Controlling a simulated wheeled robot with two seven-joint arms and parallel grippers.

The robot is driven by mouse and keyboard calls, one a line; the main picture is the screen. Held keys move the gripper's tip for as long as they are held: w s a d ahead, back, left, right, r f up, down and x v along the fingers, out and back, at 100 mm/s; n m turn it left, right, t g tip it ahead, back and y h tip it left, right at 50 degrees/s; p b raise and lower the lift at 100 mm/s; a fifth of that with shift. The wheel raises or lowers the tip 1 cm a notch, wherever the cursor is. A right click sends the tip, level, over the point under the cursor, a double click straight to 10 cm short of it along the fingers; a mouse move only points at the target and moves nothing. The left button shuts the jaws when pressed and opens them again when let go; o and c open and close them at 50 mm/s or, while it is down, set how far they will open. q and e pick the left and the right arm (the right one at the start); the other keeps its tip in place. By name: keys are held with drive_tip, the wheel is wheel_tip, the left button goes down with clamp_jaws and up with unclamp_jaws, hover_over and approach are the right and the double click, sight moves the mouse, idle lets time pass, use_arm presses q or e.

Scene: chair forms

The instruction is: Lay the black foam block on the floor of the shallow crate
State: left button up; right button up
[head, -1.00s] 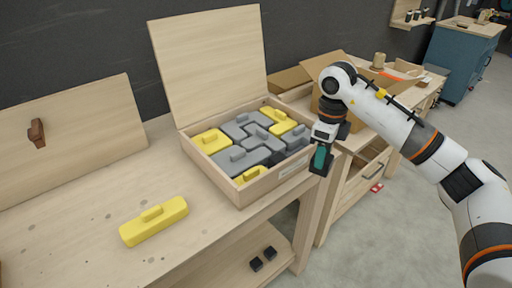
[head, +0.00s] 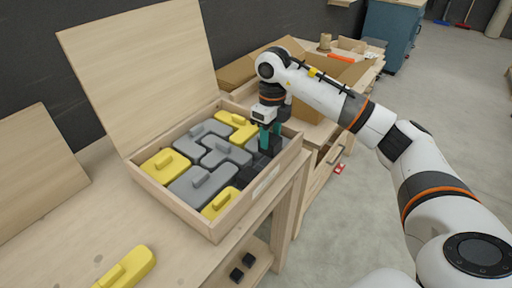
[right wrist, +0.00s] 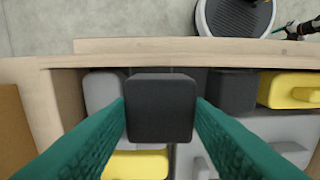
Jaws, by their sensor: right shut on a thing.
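The shallow crate (head: 217,226) is a wooden box with a raised lid, on the bench in the head view. It holds several grey and yellow foam blocks with handles. My right gripper (head: 269,141) is over the crate's right part, its green fingers shut on a black foam block (right wrist: 160,108). The held block hangs between the fingertips; I cannot tell whether it touches the crate floor. Another black block (right wrist: 232,92) lies in the crate beside it, near the wall in the right wrist view. My left gripper is not in view.
A yellow block (head: 125,268) lies on the bench (head: 60,240) left of the crate. Two small black blocks (head: 242,267) sit on the lower shelf. The crate's raised lid (head: 140,70) stands behind it. Cardboard boxes (head: 310,95) stand on the bench beyond.

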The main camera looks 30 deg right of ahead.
sight(270, 147)
drive_tip(key=shift+s+f, duration=0.15)
drive_tip(key=shift+f, duration=0.6)
wheel_tip(270, 147, down, 3)
drive_tip(key=shift+f+p, duration=0.1)
drive_tip(key=shift+p, duration=0.25)
drive_tip(key=shift+f, duration=0.25)
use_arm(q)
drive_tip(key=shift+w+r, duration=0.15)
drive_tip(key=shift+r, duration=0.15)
use_arm(e)
drive_tip(key=shift+f, duration=0.1)
drive_tip(key=o, duration=1)
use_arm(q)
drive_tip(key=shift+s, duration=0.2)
use_arm(e)
drive_tip(key=shift+w+r, duration=0.2)
drive_tip(key=shift+r, duration=0.1)
use_arm(q)
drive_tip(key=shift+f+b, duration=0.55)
drive_tip(key=shift+b, duration=0.1)
use_arm(e)
wheel_tip(270, 147, up, 12)
drive_tip(key=shift+f, duration=0.2)
